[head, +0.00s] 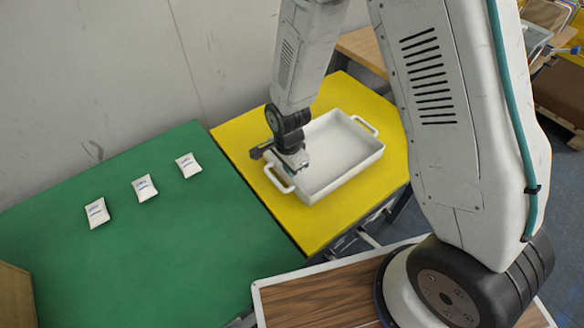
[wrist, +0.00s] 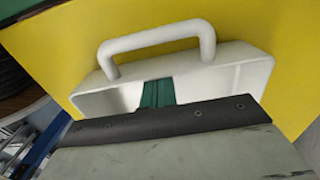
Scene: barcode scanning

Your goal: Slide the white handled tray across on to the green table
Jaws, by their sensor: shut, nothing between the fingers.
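The white handled tray (head: 345,145) sits upright on the yellow table (head: 315,230), with a loop handle at each end. My gripper (head: 292,163) is lowered at the tray's left end, beside the left handle (head: 278,180). In the wrist view the handle (wrist: 155,38) arches beyond the tray's end wall (wrist: 225,75), and my shut, empty teal fingers (wrist: 158,93) are close to that wall on the tray's inner side. I cannot tell whether they touch it. The green table (head: 190,250) adjoins the yellow one on the left.
Three small white packets (head: 97,212) (head: 144,187) (head: 188,165) lie in a row towards the back of the green table. Its front and right parts are clear. A grey wall (head: 110,70) stands behind. A wooden surface (head: 362,48) is behind the yellow table.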

